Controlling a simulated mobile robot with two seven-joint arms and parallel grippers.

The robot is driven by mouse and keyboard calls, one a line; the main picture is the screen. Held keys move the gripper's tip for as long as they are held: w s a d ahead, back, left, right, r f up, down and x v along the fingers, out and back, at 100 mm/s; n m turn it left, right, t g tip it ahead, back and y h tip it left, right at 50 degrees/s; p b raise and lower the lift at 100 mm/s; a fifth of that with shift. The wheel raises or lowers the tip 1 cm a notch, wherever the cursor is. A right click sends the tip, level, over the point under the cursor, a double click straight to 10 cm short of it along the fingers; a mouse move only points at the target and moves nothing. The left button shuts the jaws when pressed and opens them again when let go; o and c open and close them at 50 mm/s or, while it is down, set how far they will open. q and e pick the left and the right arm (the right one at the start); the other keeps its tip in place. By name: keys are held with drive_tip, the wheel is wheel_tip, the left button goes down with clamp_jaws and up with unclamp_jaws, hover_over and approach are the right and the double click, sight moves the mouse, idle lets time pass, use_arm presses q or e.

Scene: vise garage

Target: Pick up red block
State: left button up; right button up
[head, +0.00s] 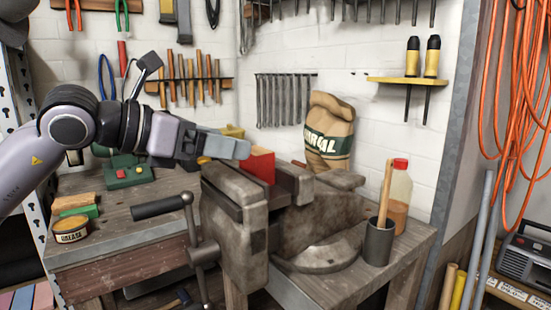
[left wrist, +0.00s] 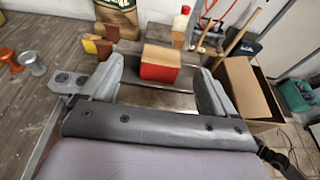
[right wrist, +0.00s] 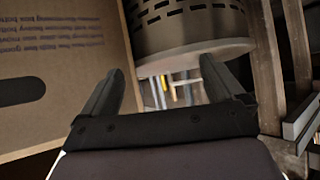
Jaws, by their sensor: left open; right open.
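The red block (head: 263,166) sits between the jaws of the grey vise (head: 236,225) on the workbench, with its upper part showing above them. In the left wrist view the red block (left wrist: 159,72) has a tan top and lies between and ahead of my two fingers. My left gripper (head: 232,149) is open, just above and left of the block; its fingers appear apart from it. The block's lower part is hidden by the vise in the head view. My right gripper (right wrist: 161,68) is open and empty, away from the bench top, and not seen in the head view.
A paper sack (head: 329,135) stands behind the vise. A bottle (head: 399,195) and a dark cup (head: 379,242) holding a wooden handle stand at right. A grease tin (head: 71,229) is at left. A cardboard box (right wrist: 60,75) and slotted metal cylinder (right wrist: 187,28) are close to my right gripper.

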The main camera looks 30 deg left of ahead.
sight(253, 150)
use_arm(q)
drive_tip(key=shift+w, duration=0.25)
drive_tip(key=shift+w+d+p, duration=0.15)
drive_tip(key=shift+w+p, duration=0.05)
drive_tip(key=shift+p, duration=0.25)
drive_tip(key=shift+w+d+f+p, duration=0.25)
drive_tip(key=shift+w+p, duration=0.1)
drive_tip(key=shift+p, duration=0.15)
drive_tip(key=shift+w+d+f+p, duration=0.15)
drive_tip(key=shift+w+d+p, duration=0.2)
drive_tip(key=shift+w+p, duration=0.35)
drive_tip(key=shift+f+p+x, duration=0.2)
drive_tip(key=shift+p+x, duration=0.8)
drive_tip(key=shift+x, duration=0.15)
drive_tip(key=shift+w+d+f, duration=0.15)
drive_tip(key=shift+w+d, duration=0.05)
drive_tip(key=shift+w, duration=0.05)
drive_tip(key=shift+w+d+f, duration=0.1)
drive_tip(key=shift+w+f, duration=0.1)
drive_tip(key=shift+w, duration=0.1)
use_arm(e)
drive_tip(key=r, duration=0.4)
drive_tip(key=shift+s+d, duration=0.4)
